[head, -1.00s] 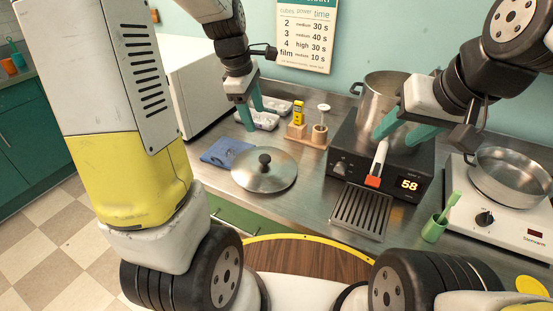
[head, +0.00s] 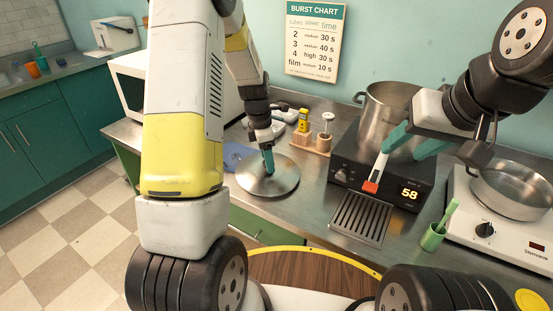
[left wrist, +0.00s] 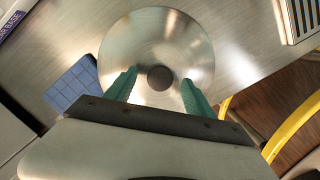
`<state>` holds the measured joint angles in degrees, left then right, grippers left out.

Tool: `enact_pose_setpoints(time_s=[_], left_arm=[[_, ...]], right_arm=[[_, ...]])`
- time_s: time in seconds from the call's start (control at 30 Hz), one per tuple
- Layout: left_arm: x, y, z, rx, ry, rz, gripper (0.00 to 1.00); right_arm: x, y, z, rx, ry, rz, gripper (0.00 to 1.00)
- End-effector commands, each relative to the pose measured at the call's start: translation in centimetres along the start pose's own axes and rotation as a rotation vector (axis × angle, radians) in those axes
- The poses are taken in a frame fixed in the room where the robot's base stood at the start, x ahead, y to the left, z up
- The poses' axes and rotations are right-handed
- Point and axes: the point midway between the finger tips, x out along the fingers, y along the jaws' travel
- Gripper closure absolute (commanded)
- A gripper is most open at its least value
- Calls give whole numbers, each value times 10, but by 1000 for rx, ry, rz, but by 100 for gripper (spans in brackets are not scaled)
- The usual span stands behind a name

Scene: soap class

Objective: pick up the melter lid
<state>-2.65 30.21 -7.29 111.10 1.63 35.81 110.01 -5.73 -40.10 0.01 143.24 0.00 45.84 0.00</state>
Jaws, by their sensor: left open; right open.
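The melter lid (head: 284,184) is a round steel disc lying on the steel counter, left of the black melter. In the left wrist view the lid (left wrist: 156,34) shows with its dark round knob (left wrist: 160,78) in the middle. My left gripper (head: 268,160) is above the lid; its teal fingers hide the knob in the head view. In the left wrist view the left gripper (left wrist: 157,82) is open, with one finger on each side of the knob and space between.
The black melter (head: 345,165) carries a large steel pot (head: 385,105) and reads 58. A slotted drip tray (head: 362,217) is in front. A blue cloth (left wrist: 75,92) lies beside the lid. A wooden holder (head: 305,143) stands behind. A green cup (head: 432,238) and a hot plate with a pan (head: 510,190) are right.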

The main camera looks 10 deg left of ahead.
Motion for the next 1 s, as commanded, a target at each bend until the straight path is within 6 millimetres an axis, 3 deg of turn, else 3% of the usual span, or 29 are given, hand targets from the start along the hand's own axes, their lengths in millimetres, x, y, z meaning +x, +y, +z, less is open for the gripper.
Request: enact_pose_setpoints(time_s=[0.27, 0.6, 1.0], left_arm=[[4, 0, 0, 1, 0, 0, 37], [4, 0, 0, 1, 0, 0, 100], [3, 0, 0, 1, -1, 1, 100]], right_arm=[[0, 0, 0, 0, 0, 0, 53], [0, 0, 0, 0, 0, 0, 53], [0, 0, 0, 0, 0, 0, 53]])
